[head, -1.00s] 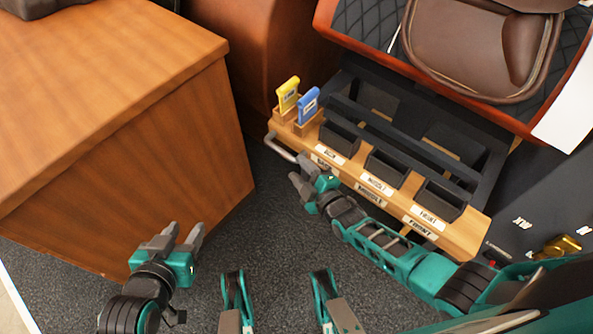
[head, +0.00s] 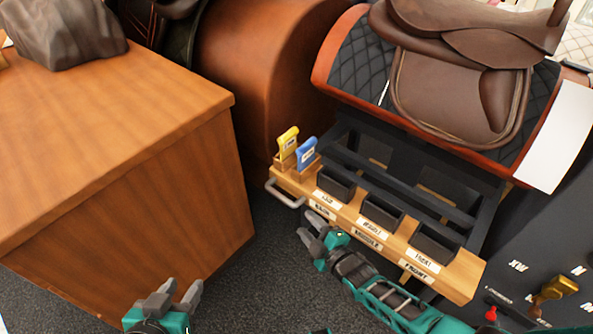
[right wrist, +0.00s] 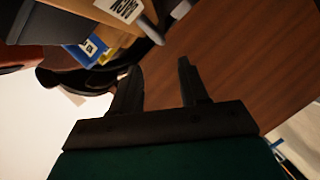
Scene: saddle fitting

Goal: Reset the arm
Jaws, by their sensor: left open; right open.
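My left gripper (head: 176,296) is open and empty at the bottom of the head view, in front of the wooden cabinet's side. My right gripper (head: 312,232) is open and empty below the wooden tray's left end, near its metal handle (head: 285,194). In the right wrist view the right gripper's two fingers (right wrist: 157,85) stand apart with nothing between them. Beyond them is a brown wood surface (right wrist: 235,60). My right arm reaches in from the lower right of the head view.
The wooden tray (head: 455,285) carries labelled black bins (head: 382,212) and yellow (head: 288,140) and blue (head: 306,152) tags. Behind it a brown saddle (head: 450,90) sits on a dark quilted pad. A wooden cabinet (head: 110,130) stands left. Dark floor (head: 265,275) is clear between.

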